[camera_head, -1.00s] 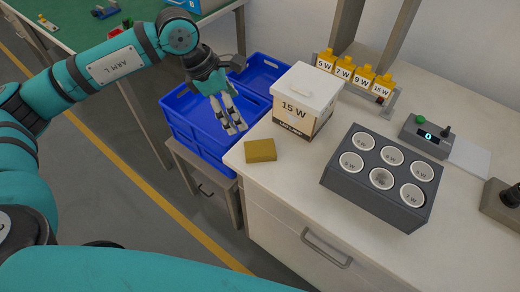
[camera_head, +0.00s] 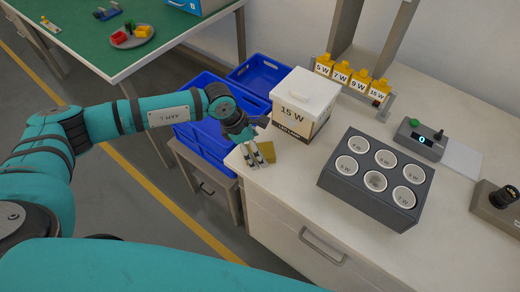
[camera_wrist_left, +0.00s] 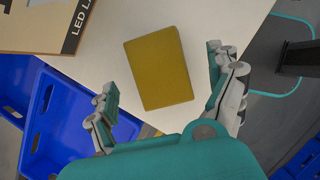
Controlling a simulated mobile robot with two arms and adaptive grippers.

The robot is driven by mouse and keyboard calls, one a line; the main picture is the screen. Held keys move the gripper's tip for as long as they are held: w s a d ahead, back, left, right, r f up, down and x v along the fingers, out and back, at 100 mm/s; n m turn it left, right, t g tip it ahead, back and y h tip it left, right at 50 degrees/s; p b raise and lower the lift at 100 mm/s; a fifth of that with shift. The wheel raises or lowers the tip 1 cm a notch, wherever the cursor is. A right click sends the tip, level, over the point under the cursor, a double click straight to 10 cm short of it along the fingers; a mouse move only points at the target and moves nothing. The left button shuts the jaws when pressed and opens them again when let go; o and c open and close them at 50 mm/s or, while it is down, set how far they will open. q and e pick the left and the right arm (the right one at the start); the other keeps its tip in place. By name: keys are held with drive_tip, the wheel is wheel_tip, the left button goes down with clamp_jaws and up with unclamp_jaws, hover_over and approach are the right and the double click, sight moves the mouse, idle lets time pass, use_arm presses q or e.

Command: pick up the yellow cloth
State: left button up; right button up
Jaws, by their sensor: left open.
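The yellow cloth (camera_head: 268,154) is a flat, folded rectangle on the white bench top, near its left front corner. In the left wrist view the yellow cloth (camera_wrist_left: 159,68) lies ahead of and between the two spread fingers. My left gripper (camera_head: 259,157) is at the cloth's left side in the head view, partly covering it. In the left wrist view my left gripper (camera_wrist_left: 168,92) is open, with nothing between its fingertips touching the cloth that I can make out. My right gripper is not in view.
A white 15 W box (camera_head: 300,105) stands just behind the cloth. A dark rack (camera_head: 355,192) with several round cups is to the right. Blue crates (camera_head: 212,140) stand left of the bench, below its top. Bare bench top (camera_head: 290,175) lies in front of the cloth.

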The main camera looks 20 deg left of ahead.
use_arm(q)
drive_tip(key=shift+x, duration=0.9)
drive_tip(key=shift+r, duration=0.1)
drive_tip(key=shift+c, duration=0.5)
drive_tip(key=c, duration=1.2)
drive_tip(key=shift+o, duration=0.2)
drive_tip(key=shift+w+r, duration=0.1)
drive_tip(key=shift+r, duration=0.1)
